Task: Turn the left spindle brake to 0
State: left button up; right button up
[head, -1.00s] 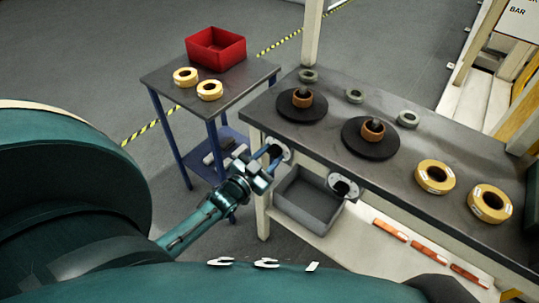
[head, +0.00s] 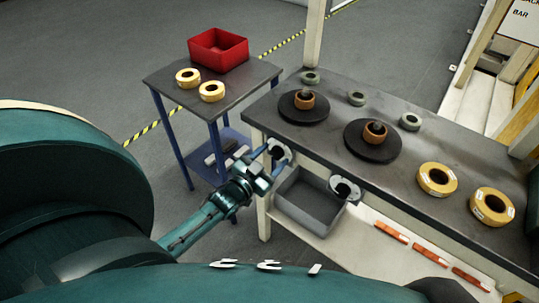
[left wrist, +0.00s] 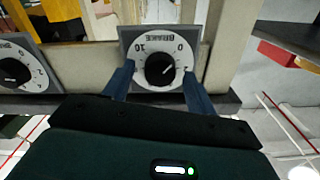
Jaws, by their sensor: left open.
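The left spindle brake (head: 278,149) is a pale round dial with a dark knob on the front edge of the bench. The scale appears upside down, with 10 and 0 near the top. My left gripper (head: 274,158) is open, its two blue fingers on either side of the knob and apart from it. The fingers also show in the left wrist view (left wrist: 158,85). My right gripper is not in view.
The other brake dial (head: 344,188) is to the right on the same bench edge. A grey bin (head: 312,206) is below. The bench top (head: 330,105) carries two dark spindle discs and several rolls. A side table (head: 240,88) with a red bin (head: 218,48) stands at the left.

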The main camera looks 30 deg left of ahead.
pick_arm(q)
jog(key=s+a, duration=0.1)
jog(key=s, duration=1.2)
jog(key=d+n+g+y, duration=0.1)
jog(key=d+g, duration=0.6)
jog(key=s+d+r+g, duration=0.2)
jog(key=s+g, duration=0.2)
jog(key=s, duration=0.2)
jog(key=s+d+r+g, duration=0.2)
jog(key=s+g, duration=0.1)
jog(key=s, duration=0.3)
jog(key=w+d+f+t+h+p, duration=0.2)
jog(key=w+d+t+p, duration=0.2)
jog(key=w+d+t, duration=0.1)
jog(key=shift+w+d+f+t+h, duration=0.25)
jog(key=shift+w+d+t+h, duration=0.15)
jog(key=shift+d+t, duration=0.3)
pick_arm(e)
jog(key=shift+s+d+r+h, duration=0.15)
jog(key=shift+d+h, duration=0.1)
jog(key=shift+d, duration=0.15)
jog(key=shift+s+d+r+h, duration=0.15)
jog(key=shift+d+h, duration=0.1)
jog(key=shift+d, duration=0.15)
